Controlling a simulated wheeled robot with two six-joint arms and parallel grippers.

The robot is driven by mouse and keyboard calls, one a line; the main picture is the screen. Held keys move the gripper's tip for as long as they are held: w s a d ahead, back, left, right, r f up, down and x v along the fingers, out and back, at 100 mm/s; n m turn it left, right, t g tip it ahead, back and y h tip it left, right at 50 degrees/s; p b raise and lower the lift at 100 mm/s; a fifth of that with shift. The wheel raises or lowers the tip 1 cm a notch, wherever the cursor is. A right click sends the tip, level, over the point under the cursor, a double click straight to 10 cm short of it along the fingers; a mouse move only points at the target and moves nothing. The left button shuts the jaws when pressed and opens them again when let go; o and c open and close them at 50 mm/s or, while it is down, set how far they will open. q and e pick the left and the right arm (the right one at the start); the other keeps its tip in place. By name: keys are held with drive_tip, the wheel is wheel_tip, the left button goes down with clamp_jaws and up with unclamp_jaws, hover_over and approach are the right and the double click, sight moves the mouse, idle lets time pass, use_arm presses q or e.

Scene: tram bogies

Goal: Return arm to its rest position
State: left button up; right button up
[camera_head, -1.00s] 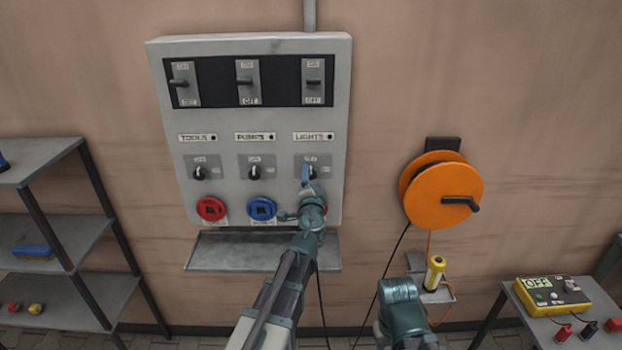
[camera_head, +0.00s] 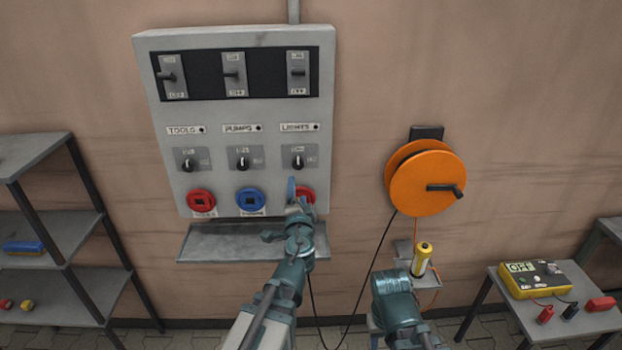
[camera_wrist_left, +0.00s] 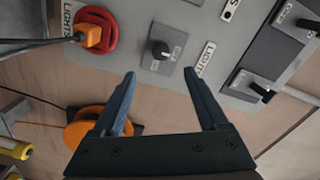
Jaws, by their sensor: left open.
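My left gripper (camera_head: 294,189) is open and empty in front of the lower right part of the grey wall panel (camera_head: 234,110). In the left wrist view its two blue-grey fingers (camera_wrist_left: 160,75) are spread, with the black LIGHTS knob (camera_wrist_left: 160,50) beyond them and apart. In the head view that knob (camera_head: 298,162) shows clear above the gripper. The gripper partly covers the red LIGHTS socket (camera_head: 308,196). My right arm (camera_head: 397,305) shows at the lower middle; its gripper is not visible.
An orange cable reel (camera_head: 422,184) hangs right of the panel. A grey ledge (camera_head: 215,246) juts out below it. A metal shelf (camera_head: 50,220) stands left; a table with a yellow meter (camera_head: 535,279) stands right. An orange plug (camera_wrist_left: 90,36) sits at the red socket.

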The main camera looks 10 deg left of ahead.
use_arm(q)
drive_tip(key=s+d+f+n+g+y, duration=0.1)
drive_tip(key=s+f+n+g, duration=0.35)
drive_tip(key=f, duration=0.25)
drive_tip(key=s+d+f+n+g, duration=0.2)
drive_tip(key=s+f+n+g, duration=0.1)
drive_tip(key=s+f+g, duration=0.25)
drive_tip(key=s+d+f+g+h, duration=0.2)
drive_tip(key=s+d+f+g, duration=0.1)
drive_tip(key=s+d, duration=0.3)
drive_tip(key=s+d+f+m+g+h, duration=0.1)
drive_tip(key=s+d+f+g+h, duration=0.2)
drive_tip(key=s+d+f, duration=0.3)
drive_tip(key=s+g, duration=0.1)
drive_tip(key=s, duration=0.2)
drive_tip(key=shift+s+d, duration=0.15)
drive_tip(key=shift+d, duration=0.1)
